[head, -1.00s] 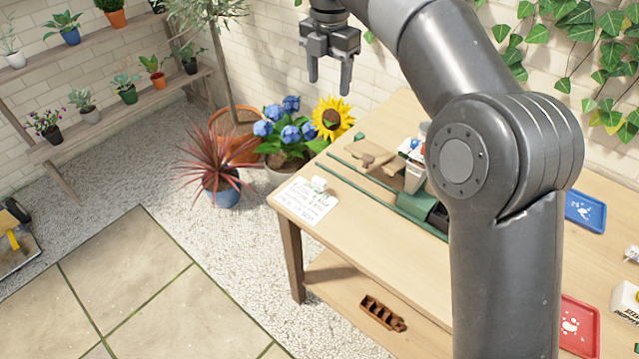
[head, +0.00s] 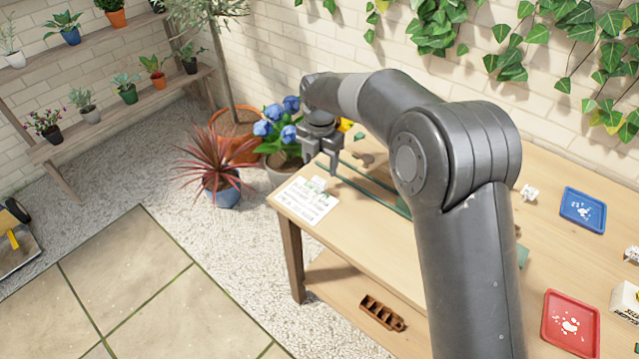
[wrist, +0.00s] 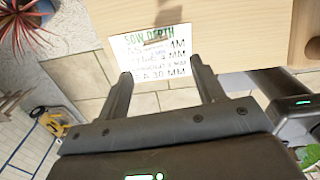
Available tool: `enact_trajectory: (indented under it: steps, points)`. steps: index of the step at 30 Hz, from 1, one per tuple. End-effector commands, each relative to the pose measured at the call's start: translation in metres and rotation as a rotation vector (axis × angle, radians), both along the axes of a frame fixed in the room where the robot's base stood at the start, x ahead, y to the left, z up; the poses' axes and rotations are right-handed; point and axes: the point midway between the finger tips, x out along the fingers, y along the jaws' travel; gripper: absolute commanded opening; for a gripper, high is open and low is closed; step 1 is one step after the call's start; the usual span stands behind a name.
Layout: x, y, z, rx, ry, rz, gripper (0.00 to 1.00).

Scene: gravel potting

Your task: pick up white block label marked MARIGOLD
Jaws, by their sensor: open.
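A small white block (head: 318,184) stands at the top edge of a printed white card (head: 312,205) on the left end of the table. Its marking is too small to read, so I cannot tell if it says MARIGOLD. My gripper (head: 322,168) is open and empty, just above the block in the head view. In the wrist view, the open fingers (wrist: 160,66) point at the card (wrist: 135,62), which reads SOW DEPTH. A brownish patch lies across the card there, and the block is not clearly distinguishable.
Another small white block (head: 529,192) stands further right, left of a blue tray (head: 582,211). A red tray (head: 570,322) lies near the right front. A blue-flowered plant (head: 284,130) stands beyond the table's left end.

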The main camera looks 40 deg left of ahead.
Motion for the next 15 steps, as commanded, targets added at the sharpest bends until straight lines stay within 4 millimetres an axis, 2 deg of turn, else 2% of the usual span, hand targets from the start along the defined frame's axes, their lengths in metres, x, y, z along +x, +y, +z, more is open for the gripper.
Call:
enact_trajectory:
  steps: [1, 6, 15]
  points:
    - [0.000, -0.001, -0.010, -0.004, 0.002, 0.000, 0.62]
    - [0.000, 0.000, -0.036, -0.002, 0.002, 0.000, 0.62]
    - [0.001, 0.001, -0.056, -0.002, 0.001, 0.001, 0.62]
